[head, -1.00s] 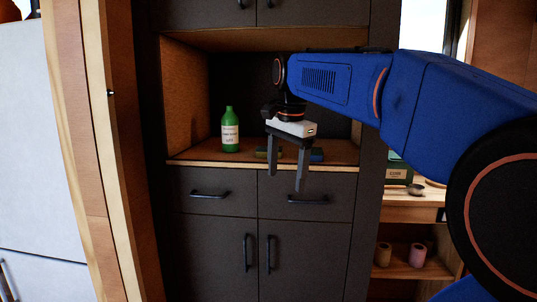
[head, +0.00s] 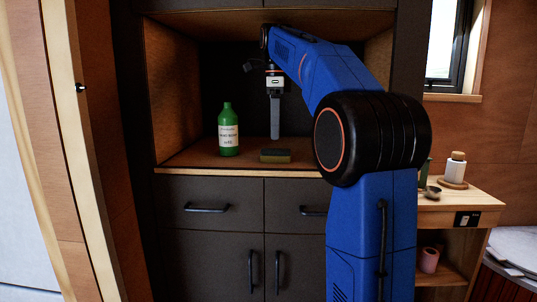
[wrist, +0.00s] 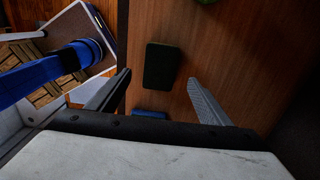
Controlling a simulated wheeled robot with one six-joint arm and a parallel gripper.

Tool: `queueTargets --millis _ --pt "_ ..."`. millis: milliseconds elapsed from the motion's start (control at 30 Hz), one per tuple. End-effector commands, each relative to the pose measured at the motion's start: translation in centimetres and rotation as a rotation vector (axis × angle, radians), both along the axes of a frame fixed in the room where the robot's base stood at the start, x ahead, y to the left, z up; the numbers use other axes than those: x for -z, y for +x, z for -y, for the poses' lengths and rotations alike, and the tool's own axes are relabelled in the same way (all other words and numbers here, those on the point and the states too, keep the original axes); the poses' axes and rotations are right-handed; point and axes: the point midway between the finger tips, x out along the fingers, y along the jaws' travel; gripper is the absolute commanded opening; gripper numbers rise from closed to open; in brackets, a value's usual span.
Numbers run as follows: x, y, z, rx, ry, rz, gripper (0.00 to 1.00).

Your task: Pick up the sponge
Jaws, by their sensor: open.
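The sponge (head: 275,155) lies flat on the wooden shelf of the dark cabinet niche, near its front edge. It has a yellowish side and a dark green top. In the wrist view the sponge (wrist: 162,66) shows as a dark green rectangle, beyond and between my two fingers. My gripper (head: 275,137) is above the shelf with its fingers pointing down, apart from the sponge. The fingers overlap in the head view. In the wrist view my gripper (wrist: 160,88) is open and empty.
A green bottle (head: 228,130) stands upright on the shelf left of the sponge. A blue object (wrist: 150,114) lies near the sponge in the wrist view. Niche walls enclose both sides. Drawers with black handles (head: 206,209) are below.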

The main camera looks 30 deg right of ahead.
Motion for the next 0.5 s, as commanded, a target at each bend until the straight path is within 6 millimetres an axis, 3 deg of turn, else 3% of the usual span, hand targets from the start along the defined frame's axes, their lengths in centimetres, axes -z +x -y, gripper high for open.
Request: queueTargets --millis 367,500 --pt "3.0 -0.1 0.0 0.002 0.001 -0.001 0.73" --pt "5.0 -0.1 0.1 0.002 0.001 -0.001 0.73"
